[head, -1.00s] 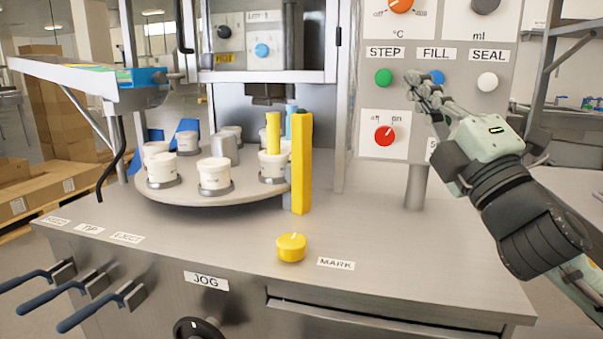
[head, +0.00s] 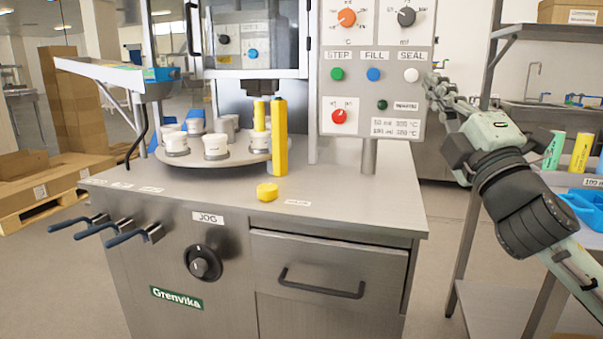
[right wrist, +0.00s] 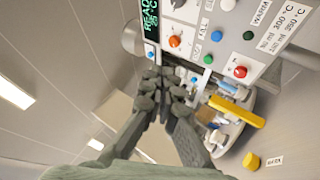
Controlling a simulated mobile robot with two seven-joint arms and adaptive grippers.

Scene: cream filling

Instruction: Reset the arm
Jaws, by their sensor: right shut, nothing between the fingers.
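My right gripper (head: 435,85) is shut and empty in the head view, at the right edge of the control panel (head: 420,60) and apart from the machine's table. It also shows in the right wrist view (right wrist: 163,80), its fingers together in front of the panel and turntable. The panel has a green STEP button (head: 337,74), a blue FILL button (head: 373,74) and a white SEAL button (head: 411,75). My left gripper is not in view.
The turntable (head: 205,164) with several white cups stands on the steel machine top (head: 350,190). A yellow post (head: 280,140) and yellow knob (head: 267,192) are near it. Metal shelving (head: 490,60) with a blue bin (head: 585,207) stands at the right, near my right arm.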

